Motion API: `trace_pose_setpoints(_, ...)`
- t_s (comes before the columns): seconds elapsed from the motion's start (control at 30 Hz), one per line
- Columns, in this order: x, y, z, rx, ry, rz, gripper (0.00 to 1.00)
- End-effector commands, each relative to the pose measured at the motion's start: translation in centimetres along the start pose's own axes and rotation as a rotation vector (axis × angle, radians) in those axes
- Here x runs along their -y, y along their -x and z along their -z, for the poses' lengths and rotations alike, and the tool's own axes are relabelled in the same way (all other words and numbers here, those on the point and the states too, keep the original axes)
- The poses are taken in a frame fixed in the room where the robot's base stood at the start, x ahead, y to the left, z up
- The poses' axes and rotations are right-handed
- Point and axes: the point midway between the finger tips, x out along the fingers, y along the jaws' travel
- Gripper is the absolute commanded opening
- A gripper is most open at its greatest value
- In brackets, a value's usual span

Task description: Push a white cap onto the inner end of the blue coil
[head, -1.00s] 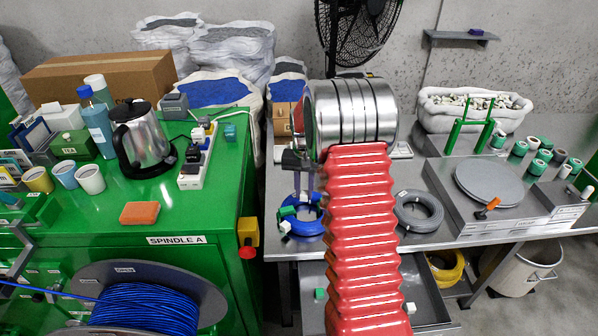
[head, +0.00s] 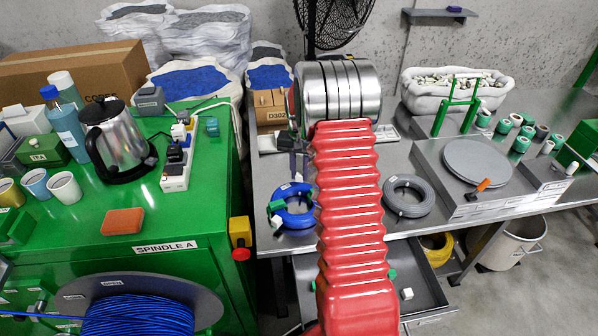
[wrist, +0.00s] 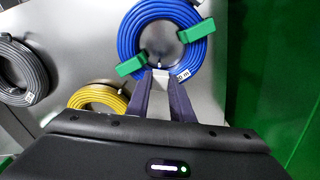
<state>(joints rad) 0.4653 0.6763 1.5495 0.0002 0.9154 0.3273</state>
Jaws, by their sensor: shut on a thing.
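The blue coil (head: 292,218) lies on the grey bench, just left of my red arm, and green clips hold it. In the wrist view the blue coil (wrist: 136,38) is at the top centre with a green clip (wrist: 131,66) at its lower left. My gripper (wrist: 160,76) is shut on a small whitish piece, apparently a white cap (wrist: 160,72), at the coil's near inner edge. In the head view my gripper (head: 296,174) is dark and above the coil. I cannot make out the coil's inner end clearly, nor whether the cap touches it.
A grey coil (head: 388,208) lies right of my arm, beside a raised plate with a round grey disc (head: 478,160). Below the bench, an open drawer holds a white block (head: 407,293). The green spindle cabinet (head: 200,215) stands on the left. A yellow coil (wrist: 85,95) sits lower.

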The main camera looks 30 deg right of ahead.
Motion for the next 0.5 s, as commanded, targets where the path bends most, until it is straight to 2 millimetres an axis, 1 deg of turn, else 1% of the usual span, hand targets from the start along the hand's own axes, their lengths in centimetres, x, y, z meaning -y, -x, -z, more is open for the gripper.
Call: trace_pose_setpoints(0.5,-0.1,-3.2,-0.1,0.003,-0.001,-0.001,0.01)
